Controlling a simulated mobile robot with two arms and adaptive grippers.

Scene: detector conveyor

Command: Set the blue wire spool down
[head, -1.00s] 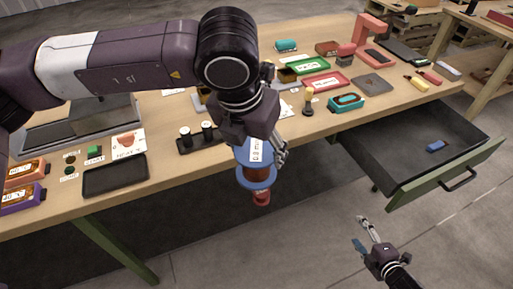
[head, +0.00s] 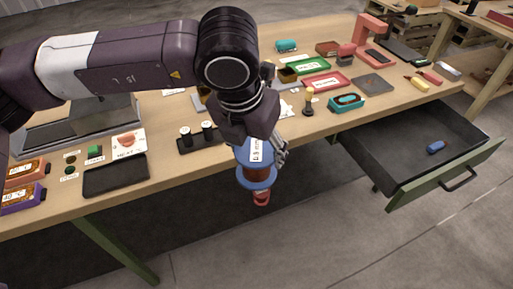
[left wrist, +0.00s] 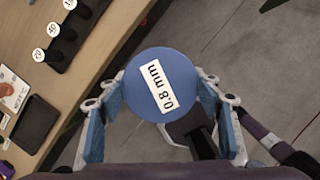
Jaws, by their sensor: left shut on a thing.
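The blue wire spool (head: 257,176) has blue flanges, brown wire and a white label. My left gripper (head: 262,150) is shut on it and holds it in the air, in front of the table's near edge. In the left wrist view the spool's round blue face (left wrist: 160,85), labelled 0.8 mm, sits between the two blue-padded fingers (left wrist: 163,112). Part of the spool is hidden by the gripper in the head view. My right gripper is not in view.
On the wooden table (head: 235,165) a black holder (head: 197,140) with dark pegs stands near the edge, beside an empty black tray (head: 115,176). A teal container (head: 347,103) stands farther right.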

